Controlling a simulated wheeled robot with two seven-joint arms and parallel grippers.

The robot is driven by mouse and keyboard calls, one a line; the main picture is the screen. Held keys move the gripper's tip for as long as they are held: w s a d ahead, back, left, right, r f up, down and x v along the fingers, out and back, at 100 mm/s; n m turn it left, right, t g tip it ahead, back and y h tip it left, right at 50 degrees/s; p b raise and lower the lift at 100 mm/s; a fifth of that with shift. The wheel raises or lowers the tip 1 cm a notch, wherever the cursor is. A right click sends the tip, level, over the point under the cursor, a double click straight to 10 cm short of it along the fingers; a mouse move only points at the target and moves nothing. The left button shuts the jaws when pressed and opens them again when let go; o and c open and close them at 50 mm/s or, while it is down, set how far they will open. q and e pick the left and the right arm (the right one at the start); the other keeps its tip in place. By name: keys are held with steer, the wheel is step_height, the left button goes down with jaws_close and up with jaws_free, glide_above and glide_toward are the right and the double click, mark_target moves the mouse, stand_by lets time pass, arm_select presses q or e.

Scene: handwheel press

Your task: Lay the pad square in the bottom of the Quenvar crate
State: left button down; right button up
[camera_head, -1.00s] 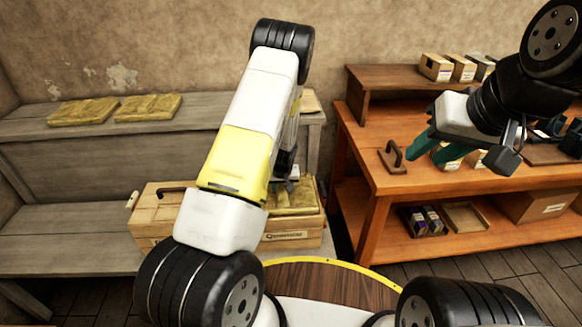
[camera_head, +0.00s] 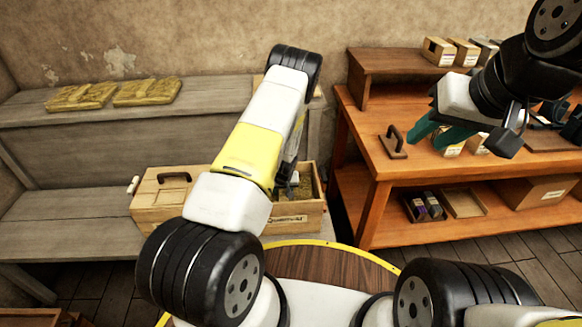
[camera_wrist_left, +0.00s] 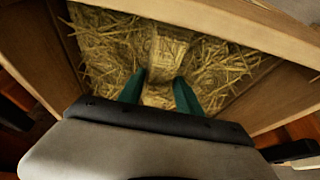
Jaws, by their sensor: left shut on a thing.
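The Quenvar crate (camera_head: 312,213) is an open wooden box with a label on its front, on the low bench behind my left arm. The straw pad (camera_wrist_left: 222,62) lies inside the crate's walls, below the rim; it also shows in the head view (camera_head: 305,188). In the wrist view my left gripper (camera_wrist_left: 158,92) reaches into the crate, its teal fingers shut on the pad's pale middle band. Whether the pad touches the bottom is hidden. My right gripper (camera_head: 440,134) is open and empty, over the orange workbench.
A closed wooden lid or box with a black handle (camera_head: 165,195) adjoins the crate's left side. Two more straw pads (camera_head: 147,91) lie on the upper grey shelf. The orange workbench (camera_head: 380,175) at right holds a handled block (camera_head: 393,143) and small boxes.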

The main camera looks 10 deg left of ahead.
mark_target(283, 197)
arm_select(q)
steer(key=shift+f, duration=3.35)
steer(key=shift+f, duration=0.1)
steer(key=c, duration=0.7)
jaws_free()
steer(key=shift+v, duration=3.95)
steer(key=shift+r, duration=7.25)
steer(key=shift+r, duration=0.1)
